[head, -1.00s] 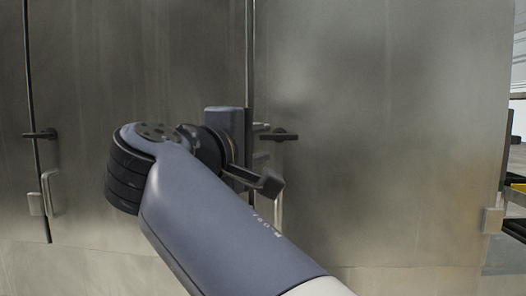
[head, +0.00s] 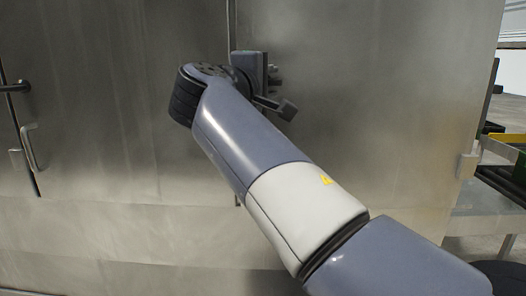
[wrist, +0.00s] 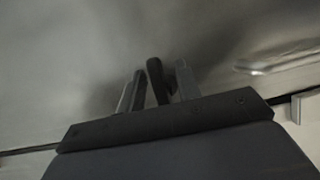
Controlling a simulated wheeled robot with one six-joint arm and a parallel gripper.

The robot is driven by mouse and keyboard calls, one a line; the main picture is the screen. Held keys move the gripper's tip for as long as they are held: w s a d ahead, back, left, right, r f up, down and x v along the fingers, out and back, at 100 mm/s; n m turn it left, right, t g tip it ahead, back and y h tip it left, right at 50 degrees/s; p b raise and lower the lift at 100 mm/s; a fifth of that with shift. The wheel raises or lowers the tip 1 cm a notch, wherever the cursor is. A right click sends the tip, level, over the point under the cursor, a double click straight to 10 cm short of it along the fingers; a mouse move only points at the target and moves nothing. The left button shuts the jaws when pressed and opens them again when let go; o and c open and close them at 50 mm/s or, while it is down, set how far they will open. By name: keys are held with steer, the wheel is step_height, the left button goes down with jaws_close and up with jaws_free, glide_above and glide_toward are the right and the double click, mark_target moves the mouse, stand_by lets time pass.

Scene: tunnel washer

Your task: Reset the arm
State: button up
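My arm reaches up and to the left in the head view, and its wrist stands in front of a grey metal door (head: 390,110). In the wrist view my gripper (wrist: 160,72) shows two fingers spread apart. A dark upright bar, apparently the door's lever handle (wrist: 157,82), shows between or just beyond the fingers, with gaps on both sides. I cannot tell whether it touches them.
Another metal door panel (head: 110,110) stands at the left, with a dark lever (head: 14,87) and a pale pull handle (head: 29,147). A hinge bracket (head: 467,165) sits at the right door edge. Shelving with a yellow-edged tray (head: 505,138) stands beyond it at the right.

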stand_by(0.3)
steer(key=b+v, duration=0.2)
steer(key=v, duration=0.9)
steer(key=p+x, duration=0.2)
steer(key=x, duration=0.8)
steer(key=shift+w+d, duration=0.2)
steer(key=shift+w, duration=0.1)
steer(key=shift+w+f+n, duration=0.1)
steer(key=shift+w+n, duration=0.15)
steer(key=shift+n, duration=0.05)
steer(key=n+t, duration=0.1)
steer(key=n, duration=0.3)
steer(key=shift+s+r+n+t+b, duration=0.1)
steer(key=shift+r+n+t+b, duration=0.2)
steer(key=shift+r+t+b, duration=0.1)
